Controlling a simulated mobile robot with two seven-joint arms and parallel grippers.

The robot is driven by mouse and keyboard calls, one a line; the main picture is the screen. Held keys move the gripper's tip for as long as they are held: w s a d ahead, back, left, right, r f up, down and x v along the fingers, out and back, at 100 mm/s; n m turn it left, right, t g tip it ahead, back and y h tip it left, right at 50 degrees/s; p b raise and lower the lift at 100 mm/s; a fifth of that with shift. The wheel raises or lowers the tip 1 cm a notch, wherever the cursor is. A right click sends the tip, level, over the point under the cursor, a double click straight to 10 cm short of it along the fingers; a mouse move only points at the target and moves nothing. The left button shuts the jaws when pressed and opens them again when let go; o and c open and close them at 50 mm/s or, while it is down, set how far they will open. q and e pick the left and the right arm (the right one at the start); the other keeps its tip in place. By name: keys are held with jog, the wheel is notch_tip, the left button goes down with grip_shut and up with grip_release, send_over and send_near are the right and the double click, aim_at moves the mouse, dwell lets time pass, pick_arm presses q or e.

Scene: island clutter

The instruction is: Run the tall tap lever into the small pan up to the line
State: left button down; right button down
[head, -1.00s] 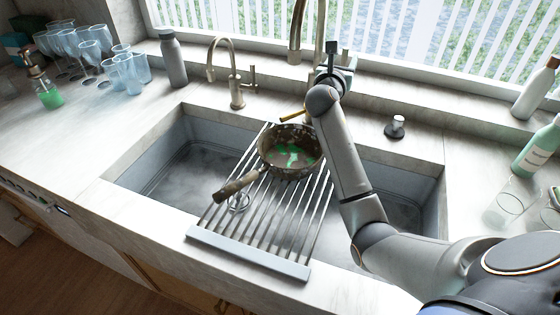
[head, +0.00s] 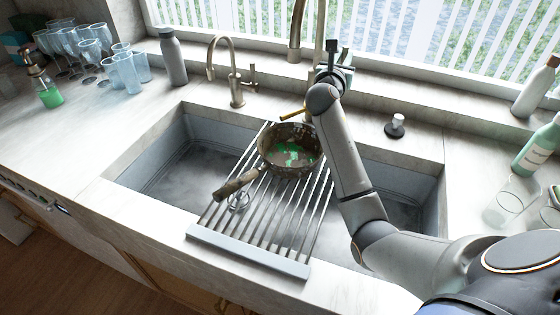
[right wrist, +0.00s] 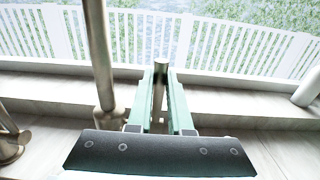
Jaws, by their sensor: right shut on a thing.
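The small pan (head: 291,166), dark and worn with a brown handle, stands on the slatted rack over the sink. Its inside shows brownish with green patches; I cannot make out a fill line or a clear water stream. The tall brass tap (head: 297,28) rises behind it, its top out of view; its column also shows in the right wrist view (right wrist: 101,55). My right gripper (head: 333,72) is at the back of the sink beside this tap. In the right wrist view, its green fingers (right wrist: 160,98) are shut on the upright tap lever (right wrist: 160,72). My left gripper is not in view.
The rack (head: 248,262) spans the sink (head: 150,172). A smaller brass tap (head: 236,85) and a grey bottle (head: 173,60) stand behind it. Several glasses (head: 127,75) and a soap dispenser (head: 46,88) are at left. Bottles and a glass (head: 503,207) stand at right.

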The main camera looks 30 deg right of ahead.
jog(key=shift+s+a+f+h, duration=0.15)
jog(key=shift+h, duration=0.15)
jog(key=shift+d+r, duration=0.2)
jog(key=shift+d, duration=0.05)
jog(key=shift+s+a+f+t+h, duration=0.25)
jog(key=shift+s+a+t+h, duration=0.15)
jog(key=shift+a+t+h, duration=0.15)
jog(key=shift+s+a+f+t+h, duration=0.3)
jog(key=shift+s+a+t+h, duration=0.2)
jog(key=shift+h, duration=0.35)
jog(key=shift+f, duration=0.1)
dwell(5.9)
